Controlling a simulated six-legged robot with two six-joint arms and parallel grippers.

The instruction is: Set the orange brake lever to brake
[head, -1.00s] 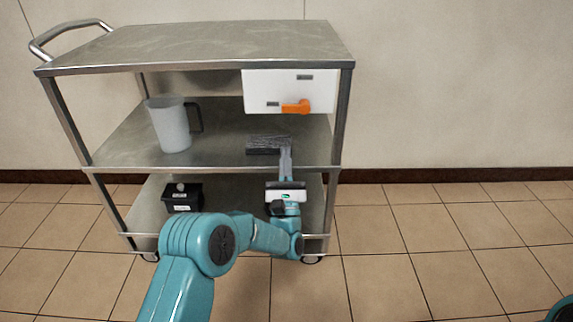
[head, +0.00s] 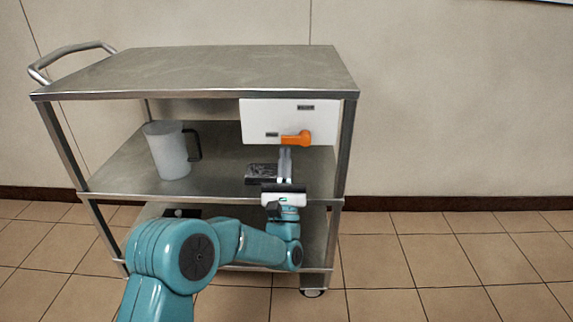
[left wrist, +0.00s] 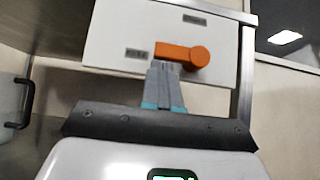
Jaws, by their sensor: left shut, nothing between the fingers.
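The orange brake lever (head: 297,138) is on a white panel (head: 262,115) hung under the cart's top shelf at its right end. Its round hub is at the right and its arm points left, toward the lower-left label; it also shows in the left wrist view (left wrist: 182,54). The other label is at the panel's upper right; neither can be read surely. My left gripper (head: 285,153) is shut and empty, its fingertips just below the lever arm. In the left wrist view the fingertips (left wrist: 164,68) overlap the lever's lower edge; I cannot tell whether they touch.
The steel cart (head: 200,72) has posts close to the panel's right side. A grey jug (head: 168,152) stands on the middle shelf at the left. A dark block (head: 260,172) lies on that shelf behind my gripper. The floor right of the cart is clear.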

